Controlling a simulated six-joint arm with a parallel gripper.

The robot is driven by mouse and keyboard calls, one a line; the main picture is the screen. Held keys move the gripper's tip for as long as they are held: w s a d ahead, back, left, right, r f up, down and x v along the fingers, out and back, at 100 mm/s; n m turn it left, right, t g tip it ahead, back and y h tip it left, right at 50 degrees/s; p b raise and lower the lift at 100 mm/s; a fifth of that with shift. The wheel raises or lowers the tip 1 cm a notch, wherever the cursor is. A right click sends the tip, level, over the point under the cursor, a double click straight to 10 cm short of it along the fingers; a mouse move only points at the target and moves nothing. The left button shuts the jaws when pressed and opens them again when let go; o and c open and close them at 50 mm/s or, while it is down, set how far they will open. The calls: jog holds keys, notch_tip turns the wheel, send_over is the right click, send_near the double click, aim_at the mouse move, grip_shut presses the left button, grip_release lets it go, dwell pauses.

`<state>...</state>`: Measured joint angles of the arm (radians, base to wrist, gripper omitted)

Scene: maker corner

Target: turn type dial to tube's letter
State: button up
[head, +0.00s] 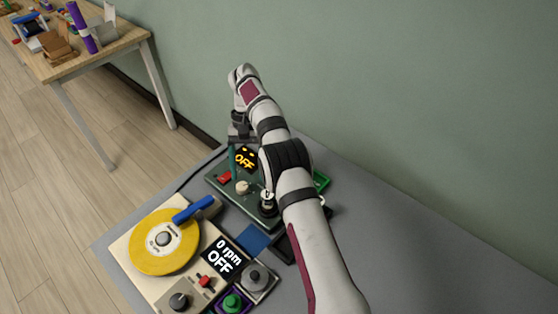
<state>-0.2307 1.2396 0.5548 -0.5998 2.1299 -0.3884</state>
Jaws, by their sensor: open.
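A green panel box (213,179) stands on the grey table and has an amber display (244,159) reading OFF. On its top are a red switch (224,177), a cream knob (242,187) and a dark round part with a pale top (267,203). The cream knob may be the type dial, but no letters are legible. I cannot tell whether the dark part is the tube. My gripper (239,136) is open, above the far edge of the box, apart from the cream knob. My arm hides the box's right side.
A cream machine (130,246) with a yellow disc (163,240), a blue handle (194,208) and a display (222,256) reading 0 rpm OFF stands at front left. A green button (233,301) is nearby. The grey table (420,260) is clear at right, by the wall.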

jog(key=s+d+r, duration=0.2)
jog(key=d+r, duration=0.3)
jog(key=d, duration=0.4)
jog(key=shift+d+r, duration=0.2)
jog(key=shift+r, duration=0.15)
jog(key=n+t, duration=0.4)
jog(key=t, duration=0.1)
send_near(242, 186)
jog(key=shift+h, duration=0.3)
jog(key=f, duration=0.8)
jog(key=shift+w+a+f, duration=0.15)
jog(key=shift+a+f, duration=0.1)
jog(key=shift+f, duration=0.1)
grip_shut()
